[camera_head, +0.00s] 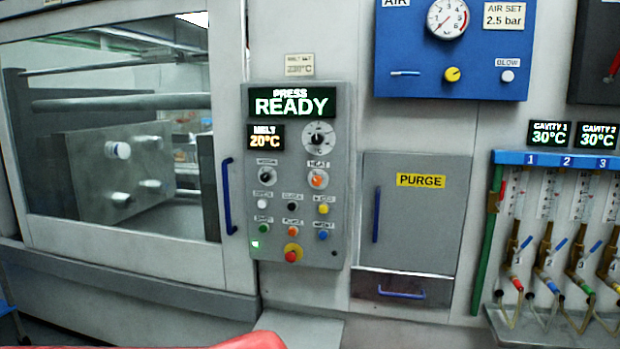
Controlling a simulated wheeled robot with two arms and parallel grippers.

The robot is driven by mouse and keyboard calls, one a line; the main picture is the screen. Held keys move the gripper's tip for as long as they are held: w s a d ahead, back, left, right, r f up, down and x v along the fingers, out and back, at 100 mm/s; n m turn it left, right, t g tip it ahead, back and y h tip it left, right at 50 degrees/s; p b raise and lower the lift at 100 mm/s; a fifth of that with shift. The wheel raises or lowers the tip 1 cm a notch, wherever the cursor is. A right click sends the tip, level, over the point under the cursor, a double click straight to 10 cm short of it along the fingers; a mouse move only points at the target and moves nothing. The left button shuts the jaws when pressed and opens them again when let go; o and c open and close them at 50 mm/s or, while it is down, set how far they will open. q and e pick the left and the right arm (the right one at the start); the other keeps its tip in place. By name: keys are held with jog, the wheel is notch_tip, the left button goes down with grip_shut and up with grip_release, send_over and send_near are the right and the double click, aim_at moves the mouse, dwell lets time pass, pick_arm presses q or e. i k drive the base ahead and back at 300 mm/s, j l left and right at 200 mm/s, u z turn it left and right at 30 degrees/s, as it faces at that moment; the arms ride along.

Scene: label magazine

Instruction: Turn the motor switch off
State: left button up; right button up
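The motor switch (266,176) is a black rotary knob under a small blurred label that appears to read MOTOR, at the left of the grey control panel (340,225). Which position it points to is too small to tell. To its right is an orange HEAT knob (317,180). Above is a larger black dial (317,138) with a white scale. The green display (291,103) reads PRESS READY, and the MELT display (266,138) reads 20°C. Neither of my grippers is in view.
Several coloured push buttons and a red stop button (292,254) sit below the knobs. A windowed machine door with a blue handle (227,196) is at left. A PURGE cabinet (414,220) and valve rack (560,159) are at right. A red object (250,341) shows at the bottom edge.

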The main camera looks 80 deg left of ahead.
aim_at(265, 177)
jog(key=u, duration=2.8)
